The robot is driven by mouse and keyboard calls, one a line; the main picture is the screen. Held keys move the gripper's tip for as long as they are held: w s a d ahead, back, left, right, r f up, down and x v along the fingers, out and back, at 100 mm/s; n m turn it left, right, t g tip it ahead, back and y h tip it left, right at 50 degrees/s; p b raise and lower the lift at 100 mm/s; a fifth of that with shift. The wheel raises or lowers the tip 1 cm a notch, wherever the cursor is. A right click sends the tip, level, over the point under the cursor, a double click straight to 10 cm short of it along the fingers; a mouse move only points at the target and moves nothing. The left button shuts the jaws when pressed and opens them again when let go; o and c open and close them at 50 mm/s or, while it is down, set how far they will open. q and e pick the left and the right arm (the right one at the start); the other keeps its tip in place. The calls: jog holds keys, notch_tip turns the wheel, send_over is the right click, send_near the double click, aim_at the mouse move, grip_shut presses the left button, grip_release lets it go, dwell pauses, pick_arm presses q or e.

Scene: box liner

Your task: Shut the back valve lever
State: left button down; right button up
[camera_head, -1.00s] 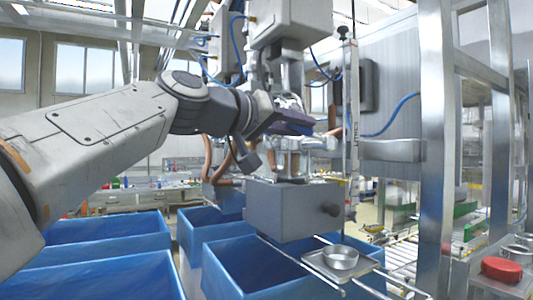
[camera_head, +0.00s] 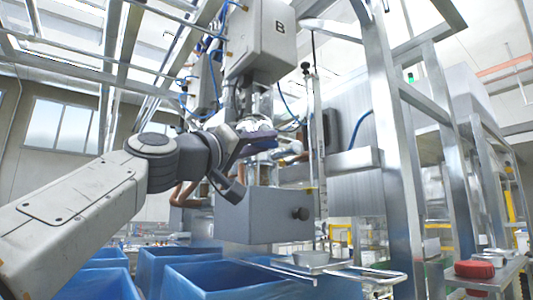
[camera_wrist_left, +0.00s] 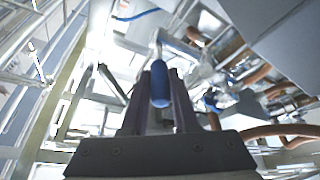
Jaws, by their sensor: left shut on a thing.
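A valve lever with a blue grip (camera_wrist_left: 160,84) stands between the two dark fingers of my left gripper in the left wrist view. My left gripper (camera_head: 270,142) is shut on it, beside the metal valve body below the grey head unit marked B (camera_head: 262,42). In the head view the fingers hide most of the lever. Another small blue part (camera_wrist_left: 222,99) shows to the right in the left wrist view; I cannot tell if it is a second lever. My right gripper is not in view.
A grey box with a round knob (camera_head: 262,218) hangs below the valve. Blue bins (camera_head: 215,278) stand beneath it. A red round object (camera_head: 474,269) lies at the far right. Copper pipes run behind.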

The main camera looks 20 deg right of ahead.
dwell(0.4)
pick_arm(q)
jog(key=c, duration=0.7)
grip_release()
jog(key=shift+f, duration=0.1)
jog(key=r+p, duration=0.4)
jog(key=r, duration=0.1)
jog(key=shift+s+d+r+p, duration=0.15)
jog(key=shift+s+d+p, duration=0.1)
jog(key=shift+d+p, duration=0.05)
jog(key=shift+s+d+r+p, duration=0.95)
jog(key=shift+s+d+p, duration=0.15)
jog(key=shift+s+d, duration=0.2)
jog(key=shift+s+d+r+p, duration=1.05)
jog(key=shift+s+d, duration=0.2)
jog(key=shift+s, duration=0.1)
jog(key=shift+s+d+r+p, duration=0.9)
jog(key=shift+s+d+p, duration=0.2)
jog(key=shift+s+d, duration=0.2)
